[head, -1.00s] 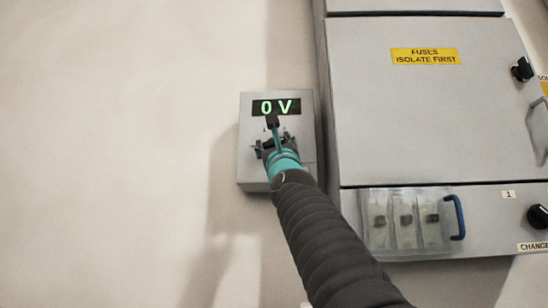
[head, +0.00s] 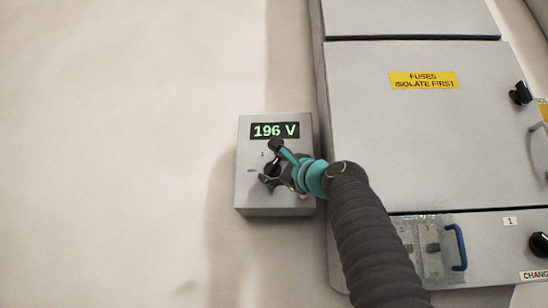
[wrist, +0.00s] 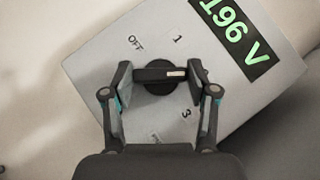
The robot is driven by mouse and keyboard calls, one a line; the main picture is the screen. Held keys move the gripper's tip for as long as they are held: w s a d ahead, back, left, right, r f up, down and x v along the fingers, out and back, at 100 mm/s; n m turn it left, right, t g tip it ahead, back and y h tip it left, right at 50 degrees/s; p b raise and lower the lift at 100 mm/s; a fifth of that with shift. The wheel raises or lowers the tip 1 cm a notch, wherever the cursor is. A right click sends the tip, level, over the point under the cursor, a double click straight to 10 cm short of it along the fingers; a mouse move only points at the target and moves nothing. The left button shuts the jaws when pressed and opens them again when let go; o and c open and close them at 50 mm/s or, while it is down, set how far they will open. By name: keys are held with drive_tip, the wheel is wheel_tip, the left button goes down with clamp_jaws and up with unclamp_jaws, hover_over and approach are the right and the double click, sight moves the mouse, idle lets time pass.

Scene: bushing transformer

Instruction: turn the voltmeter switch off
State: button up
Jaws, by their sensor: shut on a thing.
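The voltmeter (head: 244,195) is a grey box on the wall, with a green display (head: 275,130) reading 196 V. Its switch is a black rotary knob, seen in the wrist view (wrist: 155,75) with a white mark near its right end. The mark points between the labels 1 and 3; the right finger covers what is printed there. OFF (wrist: 134,42) is at the knob's upper left. My gripper (wrist: 159,79) is shut on the knob, one finger at each end of its bar. In the head view my gripper (head: 270,164) partly hides the knob.
The wall left of the voltmeter is bare.

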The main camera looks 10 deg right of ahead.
drive_tip(key=n+g+p, duration=0.1)
drive_tip(key=n+p, duration=0.1)
drive_tip(key=p, duration=0.1)
drive_tip(key=r+n+g+p, duration=0.1)
drive_tip(key=n+g+p, duration=0.1)
drive_tip(key=shift+d+y+p, duration=0.1)
drive_tip(key=shift+y+p, duration=0.2)
drive_tip(key=shift+p, duration=0.1)
drive_tip(key=shift+f+n+g+p, duration=0.2)
drive_tip(key=shift+n+g+p, duration=0.5)
drive_tip(key=shift+p, duration=0.25)
drive_tip(key=shift+f, duration=0.1)
drive_tip(key=o, duration=1.2)
drive_tip(key=shift+c, duration=0.2)
